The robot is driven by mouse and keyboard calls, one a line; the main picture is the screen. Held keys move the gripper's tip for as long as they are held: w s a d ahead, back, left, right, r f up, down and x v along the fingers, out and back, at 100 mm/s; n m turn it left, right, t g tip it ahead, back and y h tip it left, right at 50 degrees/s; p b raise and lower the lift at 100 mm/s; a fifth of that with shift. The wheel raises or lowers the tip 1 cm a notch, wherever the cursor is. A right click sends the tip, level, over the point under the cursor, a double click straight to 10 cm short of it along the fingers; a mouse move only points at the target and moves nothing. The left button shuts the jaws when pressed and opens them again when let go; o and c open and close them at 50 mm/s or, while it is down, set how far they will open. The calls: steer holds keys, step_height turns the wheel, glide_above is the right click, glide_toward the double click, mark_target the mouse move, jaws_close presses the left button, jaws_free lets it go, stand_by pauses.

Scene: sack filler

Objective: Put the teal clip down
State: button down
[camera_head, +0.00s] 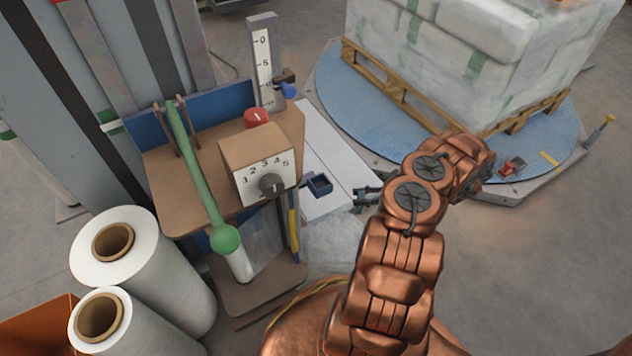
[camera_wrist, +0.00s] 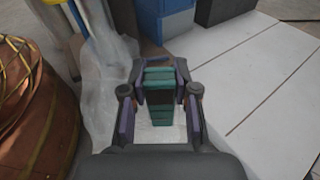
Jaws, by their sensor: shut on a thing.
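The teal clip (camera_wrist: 160,98) is between the two fingers of my gripper (camera_wrist: 160,78) in the wrist view. My gripper is shut on it. The clip is banded teal with a dark middle part. In the head view my gripper (camera_head: 367,197) is right of the small dark blue open bin (camera_head: 319,185), low beside the white panel (camera_head: 325,150). Only a bit of teal shows there between the fingers. Pale surface lies beneath the clip; I cannot tell whether the clip touches it.
The filler stand (camera_head: 190,165) with its green lever (camera_head: 197,170) and dial box (camera_head: 258,165) stands left. Crumpled clear film (camera_wrist: 105,80) lies left of my gripper. A wrapped pallet load (camera_head: 470,60) sits on the blue turntable (camera_head: 350,95). White film rolls (camera_head: 165,270) stand front left.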

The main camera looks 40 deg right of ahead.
steer(key=s+r+n+g+y+p, duration=0.2)
steer(key=s+r+p, duration=0.15)
steer(key=r, duration=1.15)
steer(key=w+a+f+b, duration=0.1)
steer(key=w+a+b, duration=0.1)
steer(key=w+a, duration=0.1)
steer(key=w+a+f+b, duration=0.1)
steer(key=w+a+b, duration=0.2)
steer(key=w, duration=0.2)
steer(key=w+a+f+b, duration=0.2)
steer(key=w+a, duration=0.1)
steer(key=w, duration=0.1)
steer(key=shift+w+a, duration=0.2)
steer(key=shift+a, duration=0.2)
steer(key=c, duration=0.9)
jaws_free()
steer(key=shift+f, duration=0.1)
steer(key=shift+s+d+r, duration=0.15)
steer(key=shift+d+r, duration=0.15)
steer(key=shift+r, duration=0.05)
steer(key=shift+g, duration=0.3)
steer(key=p+v, duration=0.4)
steer(key=v, duration=0.7)
steer(key=shift+s+r, duration=0.1)
steer(key=shift+s, duration=0.05)
